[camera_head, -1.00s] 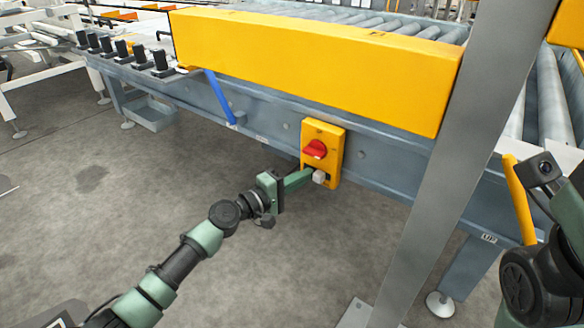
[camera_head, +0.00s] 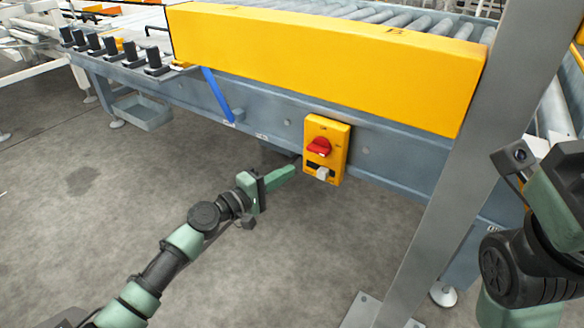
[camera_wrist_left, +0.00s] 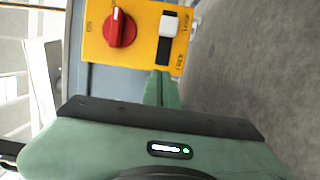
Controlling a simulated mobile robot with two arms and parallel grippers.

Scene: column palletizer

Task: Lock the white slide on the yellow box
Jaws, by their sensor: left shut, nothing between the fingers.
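The yellow box (camera_head: 340,149) is fixed to the side of the conveyor frame and carries a red knob (camera_head: 319,147). Below the knob, the white slide (camera_head: 322,174) sits at the right end of a short dark slot. In the left wrist view the white slide (camera_wrist_left: 167,25) sits at the slot's upper end, away from my fingers; small lettering beside the slot is hard to read. My left gripper (camera_head: 294,165) is shut and empty, just left of the box and apart from the slide. Its fingers (camera_wrist_left: 161,76) point at the slot's other end. My right gripper is not visible.
A long yellow guard (camera_head: 320,55) runs above the box. A grey post (camera_head: 462,175) stands to the right, between the box and my right arm. A blue lever (camera_head: 216,95) hangs at the left. The floor in front of the box is open.

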